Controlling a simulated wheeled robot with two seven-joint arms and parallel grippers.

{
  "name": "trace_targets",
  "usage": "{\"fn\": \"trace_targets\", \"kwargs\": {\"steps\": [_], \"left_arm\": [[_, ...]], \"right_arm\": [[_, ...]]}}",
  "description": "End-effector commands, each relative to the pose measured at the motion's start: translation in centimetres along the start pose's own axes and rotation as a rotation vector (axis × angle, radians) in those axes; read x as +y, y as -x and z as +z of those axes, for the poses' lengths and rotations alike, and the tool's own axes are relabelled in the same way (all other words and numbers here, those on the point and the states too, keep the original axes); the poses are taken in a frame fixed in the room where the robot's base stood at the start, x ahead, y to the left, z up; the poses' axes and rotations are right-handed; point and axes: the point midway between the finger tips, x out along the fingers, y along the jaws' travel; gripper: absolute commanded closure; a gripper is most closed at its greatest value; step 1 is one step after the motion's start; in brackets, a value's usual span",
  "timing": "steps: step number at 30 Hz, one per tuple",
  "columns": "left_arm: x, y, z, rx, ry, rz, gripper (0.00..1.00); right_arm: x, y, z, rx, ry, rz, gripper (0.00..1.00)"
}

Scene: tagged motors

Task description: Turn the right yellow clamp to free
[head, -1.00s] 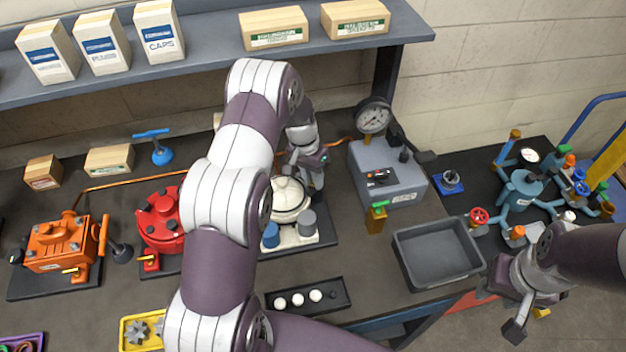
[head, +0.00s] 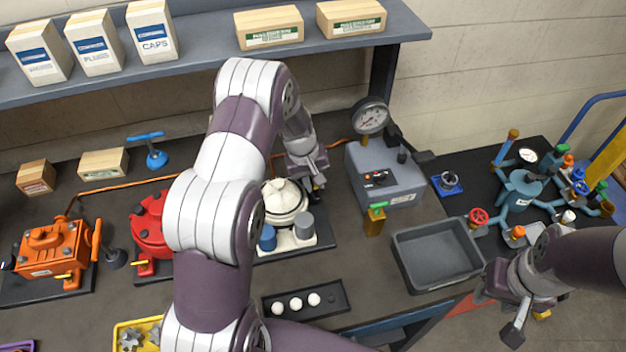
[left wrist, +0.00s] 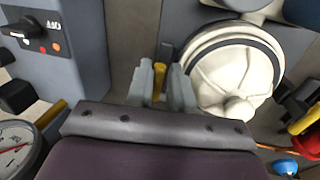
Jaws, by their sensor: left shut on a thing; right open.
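The white motor (head: 287,196) stands on a dark base plate at mid-table, with a blue and a grey cap at its front. In the left wrist view its round white cover (left wrist: 232,72) is at right. My left gripper (head: 318,181) is at the motor's right side. In the left wrist view its fingers (left wrist: 160,84) are shut on a yellow clamp (left wrist: 159,74), which shows as a narrow upright piece between them. The clamp's lower part is hidden by the fingers. My right gripper (head: 515,305) is open and empty, beyond the table's front right edge.
A grey gauge box (head: 385,172) stands close to the right of my left gripper. A grey bin (head: 437,254) is at the right edge. The red motor (head: 150,226) and orange motor (head: 52,248) stand left. A black tray (head: 330,300) lies in front.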

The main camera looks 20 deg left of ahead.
Motion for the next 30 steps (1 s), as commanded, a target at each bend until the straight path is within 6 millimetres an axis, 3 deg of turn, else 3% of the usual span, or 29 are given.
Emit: {"fn": "trace_targets", "kwargs": {"steps": [20,21,23,30], "left_arm": [[0.03,-0.11,0.19,0.007,0.061,-0.002,1.00],[0.03,-0.12,0.19,0.007,0.061,-0.002,0.75],[0.03,-0.11,0.18,0.007,0.061,-0.002,0.55],[0.07,-0.07,0.11,0.009,0.060,-0.001,0.54]], "right_arm": [[0.00,0.03,0.00,0.000,0.000,0.000,0.57],[0.00,0.03,-0.01,0.000,0.000,0.000,0.57],[0.00,0.03,-0.01,0.000,0.000,0.000,0.57],[0.00,0.02,0.00,0.000,0.000,0.000,0.57]]}}
